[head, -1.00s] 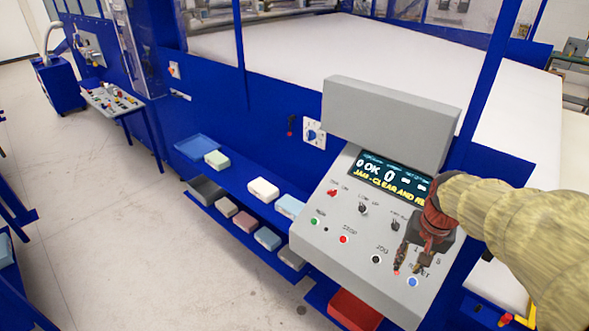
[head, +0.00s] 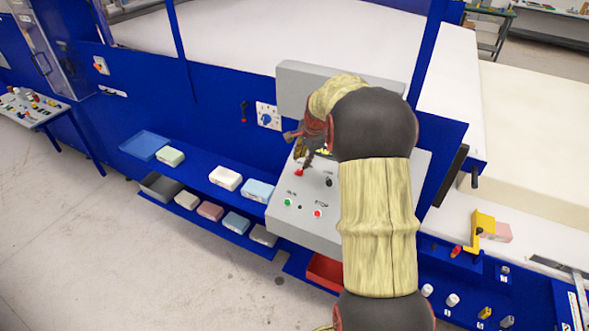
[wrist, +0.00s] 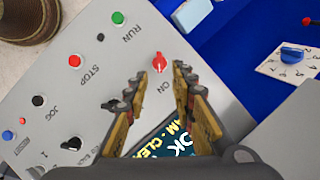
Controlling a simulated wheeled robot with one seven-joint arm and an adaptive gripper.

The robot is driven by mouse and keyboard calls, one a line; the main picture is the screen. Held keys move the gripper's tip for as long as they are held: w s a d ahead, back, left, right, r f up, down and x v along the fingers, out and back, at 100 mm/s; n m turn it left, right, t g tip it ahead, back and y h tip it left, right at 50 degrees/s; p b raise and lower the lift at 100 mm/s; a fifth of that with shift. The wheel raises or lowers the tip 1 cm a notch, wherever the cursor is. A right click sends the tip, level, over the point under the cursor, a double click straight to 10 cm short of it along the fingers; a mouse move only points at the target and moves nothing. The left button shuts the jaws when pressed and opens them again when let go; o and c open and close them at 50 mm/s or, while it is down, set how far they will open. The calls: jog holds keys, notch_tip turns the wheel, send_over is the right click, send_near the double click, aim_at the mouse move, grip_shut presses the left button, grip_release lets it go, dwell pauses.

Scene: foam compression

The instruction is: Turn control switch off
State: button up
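The control switch (head: 299,172) is a red knob on the sloped grey panel (head: 262,212). In the wrist view the red knob (wrist: 159,62) has the word ON printed beside it. My gripper (head: 304,163) is over the panel's upper left part, at the red knob. In the wrist view the fingers of my gripper (wrist: 160,72) are apart, with the knob showing between and just beyond their tips. I cannot tell whether a finger touches it. My arm hides much of the panel and its display in the head view.
A green RUN button (wrist: 118,18), a red STOP button (wrist: 75,61) and a black knob (wrist: 110,104) are close by on the panel. A blue dial (head: 268,116) on a white plate is behind. Shelves with several foam blocks (head: 226,178) stand left.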

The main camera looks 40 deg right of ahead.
aim_at(299, 171)
jog(key=shift+x, duration=3.55)
jog(key=shift+c, duration=0.4)
grip_shut()
